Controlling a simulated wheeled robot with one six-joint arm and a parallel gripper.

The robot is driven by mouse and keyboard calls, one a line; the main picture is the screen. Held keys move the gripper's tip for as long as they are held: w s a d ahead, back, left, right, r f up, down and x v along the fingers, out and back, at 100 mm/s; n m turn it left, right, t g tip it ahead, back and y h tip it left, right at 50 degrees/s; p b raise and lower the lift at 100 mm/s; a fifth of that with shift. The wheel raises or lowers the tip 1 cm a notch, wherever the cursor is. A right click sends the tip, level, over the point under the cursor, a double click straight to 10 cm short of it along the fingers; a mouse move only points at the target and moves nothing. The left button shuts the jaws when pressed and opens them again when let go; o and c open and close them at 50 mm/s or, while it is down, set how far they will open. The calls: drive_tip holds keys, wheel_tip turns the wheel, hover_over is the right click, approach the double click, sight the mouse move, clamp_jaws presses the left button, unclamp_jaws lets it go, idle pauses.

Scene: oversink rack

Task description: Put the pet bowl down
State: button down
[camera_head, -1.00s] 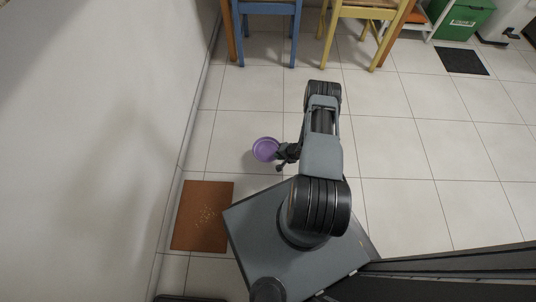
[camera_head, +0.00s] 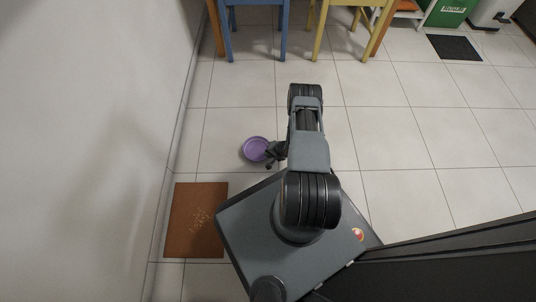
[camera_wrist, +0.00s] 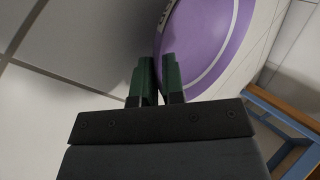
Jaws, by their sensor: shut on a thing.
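The purple pet bowl (camera_head: 256,149) is in the head view, above the tiled floor and left of my arm. My gripper (camera_head: 271,154) is at the bowl's right side. My gripper's two green fingers (camera_wrist: 160,80) are shut on the bowl's rim. How high the bowl is above the floor is hard to tell.
A brown mat (camera_head: 196,220) with crumbs lies on the floor below the bowl, against the white wall (camera_head: 90,130). A blue chair (camera_head: 254,30) and a yellow chair (camera_head: 345,30) stand at the back. The tiles around the bowl are clear.

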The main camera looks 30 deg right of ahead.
drive_tip(key=c, duration=1.2)
unclamp_jaws()
drive_tip(key=shift+r, duration=0.15)
